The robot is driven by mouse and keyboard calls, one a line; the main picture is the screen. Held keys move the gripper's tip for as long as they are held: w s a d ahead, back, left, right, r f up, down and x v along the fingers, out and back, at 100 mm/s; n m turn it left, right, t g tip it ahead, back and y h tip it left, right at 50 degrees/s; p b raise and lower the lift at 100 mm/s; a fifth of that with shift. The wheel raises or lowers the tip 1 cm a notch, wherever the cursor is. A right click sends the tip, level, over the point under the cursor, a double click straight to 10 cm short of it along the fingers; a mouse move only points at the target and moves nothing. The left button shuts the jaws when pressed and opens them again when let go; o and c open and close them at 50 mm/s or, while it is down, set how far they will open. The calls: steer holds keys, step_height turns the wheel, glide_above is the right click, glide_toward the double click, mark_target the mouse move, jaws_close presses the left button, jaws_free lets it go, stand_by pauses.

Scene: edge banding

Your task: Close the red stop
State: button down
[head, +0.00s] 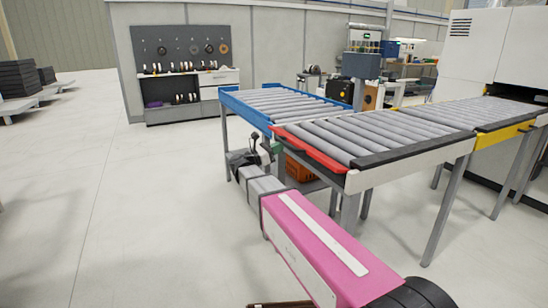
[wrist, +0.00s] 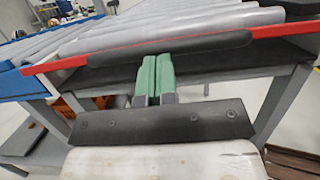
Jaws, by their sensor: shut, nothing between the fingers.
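The red stop (head: 312,149) is a long red bar at the near left end of the grey roller conveyor, beside the blue-framed conveyor. In the wrist view the red stop (wrist: 270,31) runs across the upper part, with a dark strip (wrist: 170,49) along it. My gripper (head: 277,147) is at the left part of the bar. In the wrist view the green fingers of my gripper (wrist: 152,62) are together and empty, with their tips just below the dark strip. I cannot tell whether they touch it.
The blue-framed conveyor (head: 246,107) stands left of the stop, and a yellow-edged section (head: 503,134) lies right. An orange crate (head: 301,173) sits under the conveyor. Grey table legs (head: 447,212) stand near my arm. The floor (head: 110,200) at left is clear.

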steer(key=w+d+r+g+y, duration=0.3)
steer(key=w+d+r+y, duration=0.2)
steer(key=d+r, duration=0.6)
steer(key=shift+d+r+y, duration=0.3)
steer(key=shift+r+y, duration=0.05)
steer(key=shift+y, duration=0.95)
steer(key=shift+s, duration=0.1)
